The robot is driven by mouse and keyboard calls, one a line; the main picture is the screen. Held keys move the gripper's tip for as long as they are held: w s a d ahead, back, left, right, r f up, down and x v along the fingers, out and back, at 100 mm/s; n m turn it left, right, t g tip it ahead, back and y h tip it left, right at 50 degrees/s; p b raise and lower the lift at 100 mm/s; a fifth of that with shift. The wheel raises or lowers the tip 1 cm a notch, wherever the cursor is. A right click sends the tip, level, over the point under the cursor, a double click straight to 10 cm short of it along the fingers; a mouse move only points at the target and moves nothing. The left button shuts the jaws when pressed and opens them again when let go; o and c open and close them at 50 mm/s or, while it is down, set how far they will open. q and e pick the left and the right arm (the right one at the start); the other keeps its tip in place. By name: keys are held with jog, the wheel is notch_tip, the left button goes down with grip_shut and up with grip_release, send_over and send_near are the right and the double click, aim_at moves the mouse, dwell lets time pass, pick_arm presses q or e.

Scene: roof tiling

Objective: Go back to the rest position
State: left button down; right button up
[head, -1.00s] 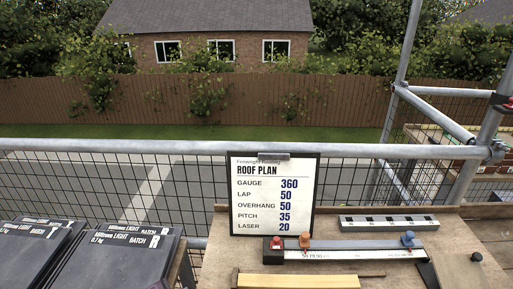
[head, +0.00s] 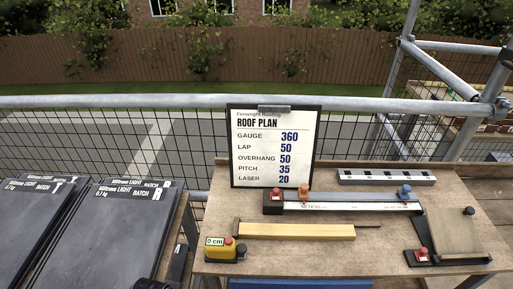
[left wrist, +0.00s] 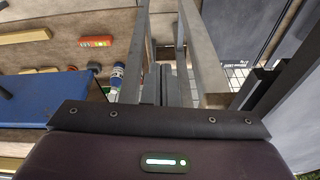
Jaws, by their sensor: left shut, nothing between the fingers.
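My left gripper (left wrist: 167,72) shows in the left wrist view with its fingers shut and nothing between them. It hangs over the work area, with a blue object (left wrist: 45,98) and a blue-and-white bottle-like item (left wrist: 117,75) to its left in the picture. In the head view a small dark shape at the bottom edge may be part of my left arm; I cannot tell. My right gripper is in neither view.
A wooden bench (head: 340,215) holds the roof plan board (head: 273,150), a long rule (head: 345,207), a striped bar (head: 387,177), a yellow wooden block (head: 297,231) and a yellow tape measure (head: 222,248). Dark tile stacks (head: 110,235) stand left. A scaffold rail (head: 200,102) runs behind.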

pick_arm(q)
jog(key=s+f+g, duration=0.1)
jog(key=s+f, duration=0.1)
jog(key=f, duration=0.9)
jog(key=s+f, duration=0.3)
jog(key=f, duration=0.8)
jog(key=s+a+f, duration=0.2)
jog(key=s+f, duration=0.6)
jog(key=s, duration=0.1)
jog(key=s+a+f+g, duration=0.1)
jog(key=s+a+f, duration=0.1)
jog(key=s+f, duration=0.5)
jog(key=shift+s+f, duration=0.4)
jog(key=shift+s, duration=0.75)
